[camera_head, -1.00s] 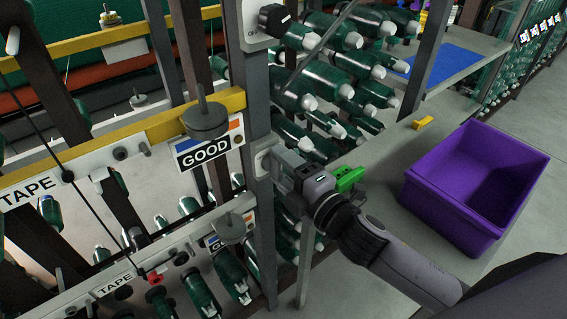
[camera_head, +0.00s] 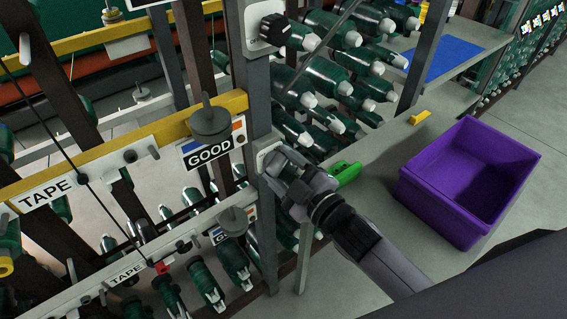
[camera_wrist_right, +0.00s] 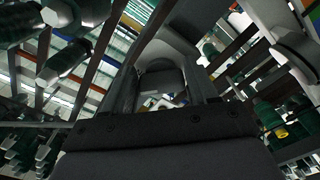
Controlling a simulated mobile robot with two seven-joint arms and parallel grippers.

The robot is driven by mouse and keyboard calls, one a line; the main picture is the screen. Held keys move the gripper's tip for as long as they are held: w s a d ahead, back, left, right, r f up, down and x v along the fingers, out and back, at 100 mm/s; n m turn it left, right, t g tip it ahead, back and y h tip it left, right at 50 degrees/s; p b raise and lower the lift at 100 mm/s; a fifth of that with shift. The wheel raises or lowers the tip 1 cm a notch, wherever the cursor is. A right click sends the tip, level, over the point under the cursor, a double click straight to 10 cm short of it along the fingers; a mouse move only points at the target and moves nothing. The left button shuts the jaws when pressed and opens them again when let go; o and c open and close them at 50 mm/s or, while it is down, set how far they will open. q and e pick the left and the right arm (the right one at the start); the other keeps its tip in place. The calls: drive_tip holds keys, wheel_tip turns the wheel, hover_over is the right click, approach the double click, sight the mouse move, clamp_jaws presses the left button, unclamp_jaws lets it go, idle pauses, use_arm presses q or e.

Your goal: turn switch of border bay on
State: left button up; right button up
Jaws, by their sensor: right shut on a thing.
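A pale switch plate (camera_head: 264,150) is fixed to the grey upright post beside the "GOOD" sign. My right gripper (camera_head: 274,165) reaches it from the right and is shut on the switch there. The gripper hides most of the switch, so I cannot tell its position. In the right wrist view, a grey rounded part (camera_wrist_right: 161,84) shows between the two fingers. A black knob (camera_head: 275,29) on another pale plate sits higher on the same post, apart from the gripper. My left gripper is not in view.
A purple bin (camera_head: 440,200) and a green object (camera_head: 346,172) lie right of the post, near my arm. Racked green bobbins (camera_head: 325,75) stand behind. A grey weight (camera_head: 209,122) hangs by the "GOOD" sign (camera_head: 208,152). Yellow rails run left.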

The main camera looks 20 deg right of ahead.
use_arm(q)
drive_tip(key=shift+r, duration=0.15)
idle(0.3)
use_arm(e)
drive_tip(key=o, duration=1)
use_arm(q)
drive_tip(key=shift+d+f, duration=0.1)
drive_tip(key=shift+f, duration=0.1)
use_arm(e)
drive_tip(key=shift+v, duration=3.6)
